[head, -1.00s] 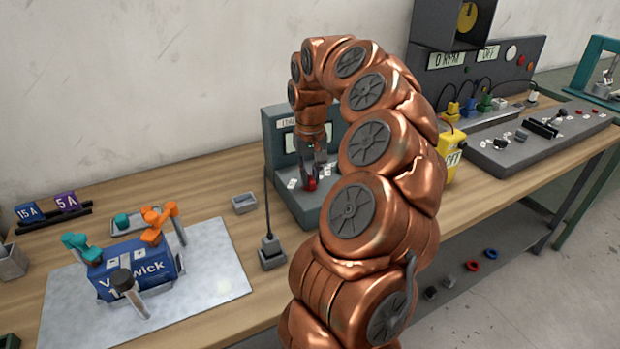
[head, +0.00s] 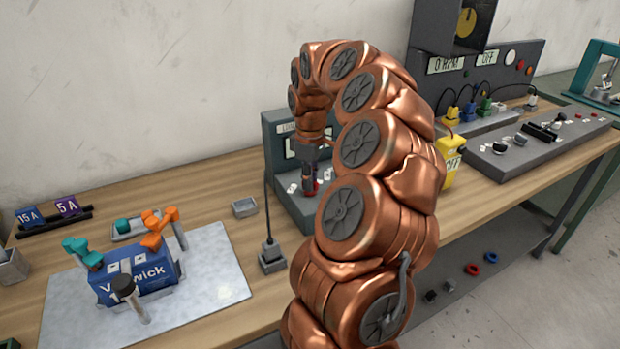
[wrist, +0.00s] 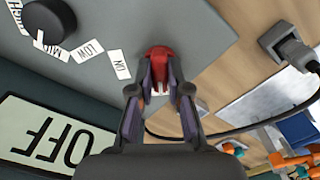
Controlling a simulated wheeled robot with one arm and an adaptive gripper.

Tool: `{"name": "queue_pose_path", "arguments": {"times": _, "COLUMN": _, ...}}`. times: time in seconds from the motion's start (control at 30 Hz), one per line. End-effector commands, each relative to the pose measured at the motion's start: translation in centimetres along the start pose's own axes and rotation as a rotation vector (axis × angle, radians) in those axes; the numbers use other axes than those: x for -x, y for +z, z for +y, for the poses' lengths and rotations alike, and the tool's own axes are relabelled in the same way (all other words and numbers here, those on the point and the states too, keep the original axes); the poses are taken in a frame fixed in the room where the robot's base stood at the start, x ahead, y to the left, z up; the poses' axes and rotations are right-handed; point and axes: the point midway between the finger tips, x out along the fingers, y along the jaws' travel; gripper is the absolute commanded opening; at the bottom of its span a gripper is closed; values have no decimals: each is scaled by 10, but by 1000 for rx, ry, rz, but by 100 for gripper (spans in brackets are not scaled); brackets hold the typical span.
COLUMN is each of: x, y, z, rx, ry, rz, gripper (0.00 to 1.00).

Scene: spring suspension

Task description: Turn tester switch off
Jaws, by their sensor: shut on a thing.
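The tester (head: 270,128) is a grey-green box with an upright display panel, standing on the bench against the wall. Its red switch (wrist: 158,54) sits on the grey deck beside a small white label. My gripper (wrist: 160,88) is shut on the red switch, with one finger on each side of it. In the head view my gripper (head: 309,183) points down at the deck, and the switch is mostly hidden between the fingers. The tester's display (wrist: 45,135) reads OFF in the wrist view. My arm covers the tester's right side in the head view.
A dark round knob (wrist: 50,20) with labels LOW, MID and HIGH is near the switch. A plug (head: 270,254) with a cable stands left of the tester. The blue battery (head: 135,272) with clamps sits on a pale mat. A yellow meter (head: 450,160) stands right of my arm.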

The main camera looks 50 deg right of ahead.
Motion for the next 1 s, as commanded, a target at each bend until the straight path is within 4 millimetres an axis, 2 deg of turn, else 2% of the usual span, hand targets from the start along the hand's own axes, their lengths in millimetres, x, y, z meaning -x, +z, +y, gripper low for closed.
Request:
{"name": "queue_pose_path", "arguments": {"times": 0.3, "x": 3, "y": -1, "z": 1, "rx": 105, "ry": 6, "rz": 5, "gripper": 0}}
{"name": "queue_pose_path", "arguments": {"times": 0.8, "x": 3, "y": -1, "z": 1, "rx": 124, "ry": 7, "rz": 5, "gripper": 0}}
{"name": "queue_pose_path", "arguments": {"times": 0.83, "x": 3, "y": -1, "z": 1, "rx": 124, "ry": 7, "rz": 5, "gripper": 18}}
{"name": "queue_pose_path", "arguments": {"times": 1.0, "x": 2, "y": -1, "z": 1, "rx": 123, "ry": 5, "rz": 3, "gripper": 35}}
